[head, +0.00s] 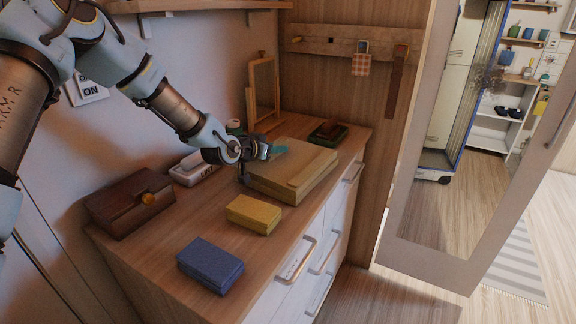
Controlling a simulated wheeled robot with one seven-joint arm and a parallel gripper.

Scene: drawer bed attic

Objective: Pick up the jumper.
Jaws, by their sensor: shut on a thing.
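My gripper (268,151) is at the end of the arm, over the far left part of a wide beige box-like thing (318,168) on the dresser top. A small teal thing (279,149) shows at the fingertips, and the gripper is shut on it. It is too small to tell whether it is the jumper. A yellow folded-looking block (254,214) and a blue one (211,265) lie nearer on the dresser, apart from the gripper. I cannot tell whether either is a jumper.
The wooden dresser (150,262) has white drawers with handles. A brown case (130,204), a white box (193,171), a framed stand (264,90) and a dark green tray (327,132) stand on it. A hook rail (340,42) is on the back panel. A mirror door (440,235) stands right.

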